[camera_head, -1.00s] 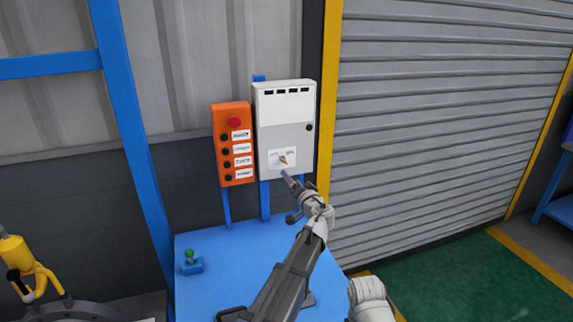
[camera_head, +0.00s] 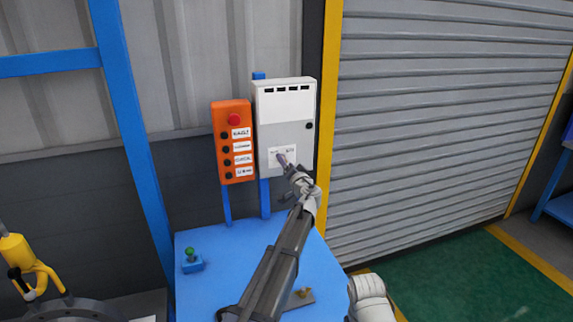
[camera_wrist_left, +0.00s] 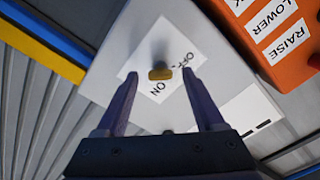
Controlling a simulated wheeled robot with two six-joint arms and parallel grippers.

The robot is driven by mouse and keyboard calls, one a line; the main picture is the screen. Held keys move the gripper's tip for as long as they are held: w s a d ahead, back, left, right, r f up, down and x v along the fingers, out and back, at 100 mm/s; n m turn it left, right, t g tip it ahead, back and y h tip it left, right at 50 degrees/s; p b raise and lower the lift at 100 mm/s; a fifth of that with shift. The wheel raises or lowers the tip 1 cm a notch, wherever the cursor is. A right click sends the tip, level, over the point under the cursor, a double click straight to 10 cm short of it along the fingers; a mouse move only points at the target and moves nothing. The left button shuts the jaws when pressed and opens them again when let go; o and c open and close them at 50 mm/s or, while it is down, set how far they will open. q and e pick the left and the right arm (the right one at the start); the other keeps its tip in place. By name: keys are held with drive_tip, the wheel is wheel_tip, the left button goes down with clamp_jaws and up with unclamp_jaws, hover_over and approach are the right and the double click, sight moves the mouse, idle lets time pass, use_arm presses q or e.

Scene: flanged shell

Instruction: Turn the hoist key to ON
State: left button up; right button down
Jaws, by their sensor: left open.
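The hoist key (camera_wrist_left: 160,73) is a small brass-coloured handle on a white label marked OFF and ON, low on the grey control box (camera_head: 301,139). In the left wrist view it lies crosswise between the two fingertips, with OFF at its right and ON below it. I cannot tell which mark it points to. My left gripper (camera_head: 284,160) is at the label in the head view and hides the key there. Its jaws (camera_wrist_left: 160,79) are open, one finger on each side of the key, with visible gaps.
An orange button panel (camera_head: 233,142) with a red button stands just left of the box. Below is a blue table (camera_head: 235,251) with a green-knobbed blue block (camera_head: 191,261) and a plate with a brass piece (camera_head: 300,295). A shutter (camera_head: 430,120) stands right.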

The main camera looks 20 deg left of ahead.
use_arm(q)
clamp_jaws()
idle(0.6)
